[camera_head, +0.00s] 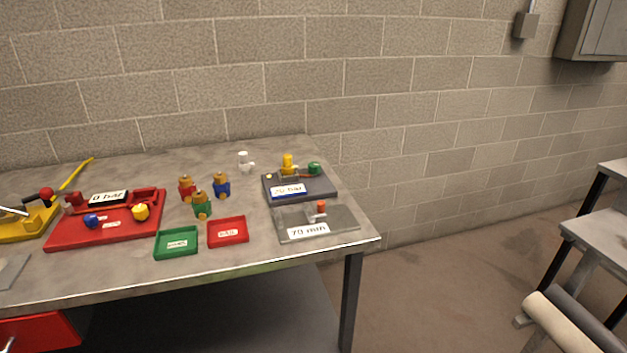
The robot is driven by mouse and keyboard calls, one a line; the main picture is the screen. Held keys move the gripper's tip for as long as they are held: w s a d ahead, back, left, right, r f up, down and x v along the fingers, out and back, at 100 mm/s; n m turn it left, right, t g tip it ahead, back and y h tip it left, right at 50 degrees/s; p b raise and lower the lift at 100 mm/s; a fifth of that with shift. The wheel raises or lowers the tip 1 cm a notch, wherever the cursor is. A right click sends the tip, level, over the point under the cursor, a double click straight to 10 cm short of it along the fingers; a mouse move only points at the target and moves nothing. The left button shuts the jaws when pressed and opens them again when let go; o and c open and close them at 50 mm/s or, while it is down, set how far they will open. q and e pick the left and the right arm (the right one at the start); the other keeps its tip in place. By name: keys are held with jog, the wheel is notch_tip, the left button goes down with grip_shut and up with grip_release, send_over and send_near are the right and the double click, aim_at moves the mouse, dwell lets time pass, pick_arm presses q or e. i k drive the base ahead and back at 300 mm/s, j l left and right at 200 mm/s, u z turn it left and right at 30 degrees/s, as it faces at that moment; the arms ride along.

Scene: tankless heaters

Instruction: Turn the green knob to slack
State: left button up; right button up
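The green knob (314,169) sits at the right back of a dark grey plate (325,191) on the right part of the table. Beside it on the same plate are a yellow upright part (288,163) and a label (289,190) that seems to read 20 bar. A reddish-brown piece (307,175) lies just left of the green knob. The knob is too small to read its setting. Neither of my grippers shows in the head view.
The grey table (200,275) also holds a light grey plate (340,220) marked 70 min, a red base (70,235) with blue and yellow knobs, green (177,254) and red (228,242) trays, and several brass-topped valves. A block wall stands behind. Grey steps (600,235) stand at right.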

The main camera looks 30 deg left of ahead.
aim_at(315, 167)
jog(key=i+j+u, duration=0.1)
jog(key=u, duration=0.3)
jog(key=i+j+u, duration=0.1)
jog(key=u, duration=0.25)
jog(key=i+j+u, duration=0.15)
jog(key=u, duration=0.25)
